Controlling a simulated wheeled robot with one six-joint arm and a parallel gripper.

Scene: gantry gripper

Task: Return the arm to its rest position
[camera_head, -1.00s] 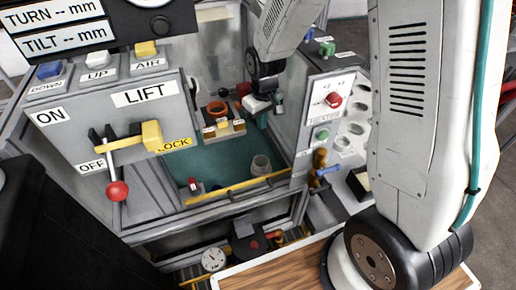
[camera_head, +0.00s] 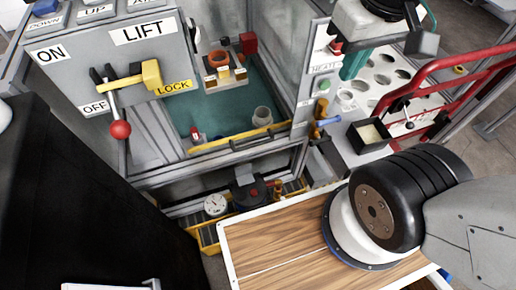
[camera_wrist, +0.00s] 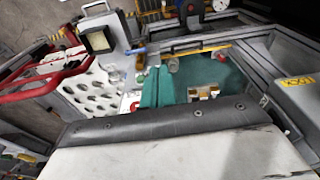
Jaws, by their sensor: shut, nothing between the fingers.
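My gripper (camera_head: 353,68) is at the upper right of the head view, over the white panel with round holes (camera_head: 380,75). Its teal fingers point down, look closed together and hold nothing. In the wrist view the teal fingers (camera_wrist: 157,88) show near the middle, pressed together. My arm's dark shoulder joint sits on a wooden board (camera_head: 275,245) at the lower right of the head view. The middle of the arm is out of the head view. The gripper is outside the glazed enclosure, to the right of its teal floor (camera_head: 225,110).
The LIFT control box (camera_head: 120,60) with a red-knobbed lever stands at the left. An orange ring (camera_head: 218,58) and a grey cup (camera_head: 262,115) are inside the enclosure.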

